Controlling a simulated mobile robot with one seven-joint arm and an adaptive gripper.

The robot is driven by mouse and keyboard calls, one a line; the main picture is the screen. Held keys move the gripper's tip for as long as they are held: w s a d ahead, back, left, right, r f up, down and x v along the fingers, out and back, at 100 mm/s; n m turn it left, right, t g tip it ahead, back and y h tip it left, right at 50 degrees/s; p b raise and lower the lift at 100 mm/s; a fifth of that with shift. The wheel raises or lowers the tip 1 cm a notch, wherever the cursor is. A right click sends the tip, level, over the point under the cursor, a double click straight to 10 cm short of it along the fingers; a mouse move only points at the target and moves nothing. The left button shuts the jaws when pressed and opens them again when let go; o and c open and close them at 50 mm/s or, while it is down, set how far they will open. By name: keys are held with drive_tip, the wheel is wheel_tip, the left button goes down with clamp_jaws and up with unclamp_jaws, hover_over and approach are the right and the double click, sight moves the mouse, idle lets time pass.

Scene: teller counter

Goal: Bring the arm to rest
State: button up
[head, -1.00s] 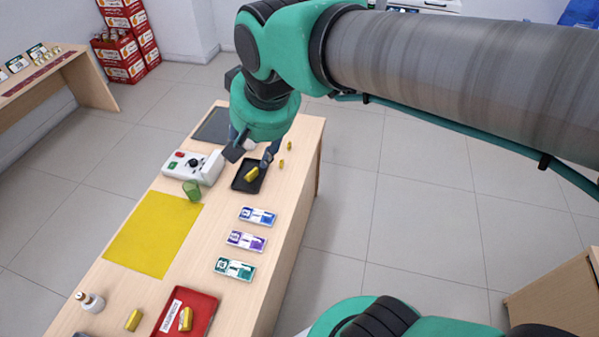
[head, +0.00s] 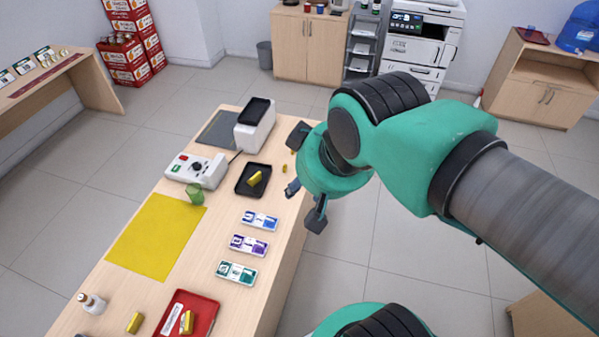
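My gripper (head: 305,204) hangs at the right edge of the wooden counter (head: 220,240), to the right of the black tray. Its two fingers are spread apart and nothing shows between them. My arm reaches in from the right side of the view, with its wrist bent downward. A yellow block (head: 255,178) lies in the black tray (head: 244,187), apart from the gripper.
Blue, purple and green note bundles (head: 249,245) line the counter's right side. Open floor (head: 400,280) lies to the right.

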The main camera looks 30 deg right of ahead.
wheel_tip(320, 180, down, 6)
drive_tip(key=b, duration=0.6)
drive_tip(key=shift+f, duration=0.2)
idle(1.0)
